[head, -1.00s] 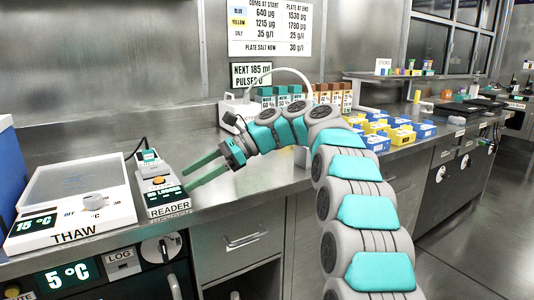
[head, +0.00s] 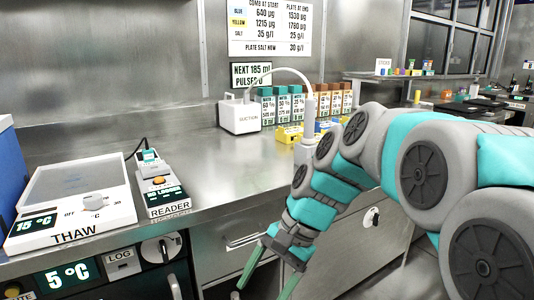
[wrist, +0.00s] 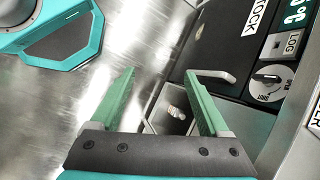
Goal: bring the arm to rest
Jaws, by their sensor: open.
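My gripper (head: 272,270) hangs low in front of the bench's front edge in the head view, its green fingers pointing down. The fingers are spread and nothing is between them.
The steel bench (head: 225,165) carries a THAW unit (head: 75,205), a READER (head: 162,185), a SUCTION box (head: 240,116) and several bottles (head: 285,105). A drawer handle (head: 242,241) sticks out near my gripper. The bench middle is clear.

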